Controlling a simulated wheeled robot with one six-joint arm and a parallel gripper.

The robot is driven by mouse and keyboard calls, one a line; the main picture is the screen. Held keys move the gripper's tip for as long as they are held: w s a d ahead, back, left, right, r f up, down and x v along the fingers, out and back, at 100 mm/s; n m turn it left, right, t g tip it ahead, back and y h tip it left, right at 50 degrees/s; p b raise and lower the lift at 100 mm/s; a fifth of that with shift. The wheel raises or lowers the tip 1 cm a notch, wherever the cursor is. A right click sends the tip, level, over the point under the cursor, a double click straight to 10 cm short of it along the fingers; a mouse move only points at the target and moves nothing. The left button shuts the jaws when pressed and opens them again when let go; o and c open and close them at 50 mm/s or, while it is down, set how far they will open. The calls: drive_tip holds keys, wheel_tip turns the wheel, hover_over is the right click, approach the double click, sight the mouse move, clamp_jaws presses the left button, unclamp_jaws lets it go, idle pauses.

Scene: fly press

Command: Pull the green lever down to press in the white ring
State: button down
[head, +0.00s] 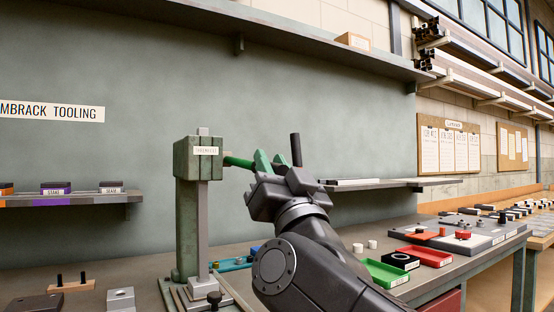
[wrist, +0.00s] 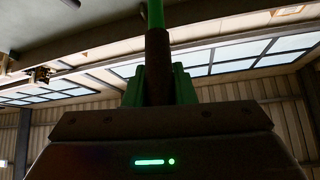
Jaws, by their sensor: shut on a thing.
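The press (head: 198,160) stands left of centre in the head view, with a green-grey head on a pale column. Its green lever (head: 238,162) sticks out to the right of the head, roughly level. My gripper (head: 276,163) is at the lever's outer part, shut on it. In the wrist view the lever's green rod (wrist: 155,14) and dark grip (wrist: 158,60) run between my green fingers. A dark upright rod (head: 296,150) shows beside my gripper. I cannot make out the white ring; my arm hides part of the bench by the press.
A shelf (head: 70,200) with labelled blocks is at left, and another shelf (head: 400,184) is behind my arm.

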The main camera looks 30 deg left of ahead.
drive_tip(key=shift+a+f, duration=0.1)
drive_tip(key=shift+f, duration=0.2)
drive_tip(key=c, duration=1.2)
unclamp_jaws()
drive_tip(key=shift+r, duration=0.15)
drive_tip(key=p+v, duration=0.2)
drive_tip(key=v, duration=1.2)
